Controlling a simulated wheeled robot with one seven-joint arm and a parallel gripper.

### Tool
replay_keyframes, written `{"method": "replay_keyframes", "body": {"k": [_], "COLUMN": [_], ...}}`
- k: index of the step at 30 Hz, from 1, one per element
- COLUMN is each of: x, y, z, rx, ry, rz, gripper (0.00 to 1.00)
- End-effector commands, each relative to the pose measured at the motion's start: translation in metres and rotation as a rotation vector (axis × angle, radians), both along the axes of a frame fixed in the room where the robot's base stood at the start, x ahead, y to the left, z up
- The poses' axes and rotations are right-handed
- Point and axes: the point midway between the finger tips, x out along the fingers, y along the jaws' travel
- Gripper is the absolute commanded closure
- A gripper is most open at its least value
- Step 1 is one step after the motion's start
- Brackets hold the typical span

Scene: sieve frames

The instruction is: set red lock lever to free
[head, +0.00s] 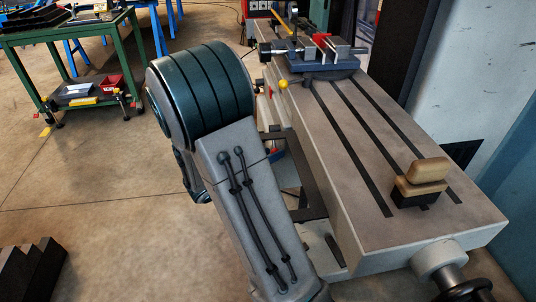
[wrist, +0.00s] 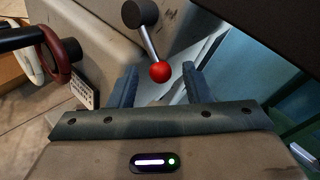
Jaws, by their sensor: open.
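The red lock lever shows in the wrist view as a red ball knob (wrist: 161,72) on a thin metal rod. The rod runs up to a dark round pivot (wrist: 144,13) on a pale machine face. My gripper (wrist: 160,80) is open, its two dark fingers standing left and right of the red ball in the picture. No contact shows between fingers and ball, and the depth between them is hard to tell. In the head view, my gripper is out of sight, and I cannot make out this lever there.
In the head view, the long slotted machine table (head: 340,150) holds a vise (head: 318,58) and a wood-and-black block (head: 422,185). A yellow knob (head: 283,84) sits on its left side. A handwheel (head: 468,290) is at the near end.

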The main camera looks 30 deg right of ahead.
Motion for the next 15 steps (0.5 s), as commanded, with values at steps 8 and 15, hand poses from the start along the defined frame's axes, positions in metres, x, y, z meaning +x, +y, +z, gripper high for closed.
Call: {"method": "replay_keyframes", "body": {"k": [8,15], "x": [-0.006,-0.016], "y": [0.045,0.098], "z": [0.009,0.017], "rx": [0.001,0.0], "ry": [0.0,-0.001], "rz": [0.009,0.008], "gripper": [0.55,0.55]}}
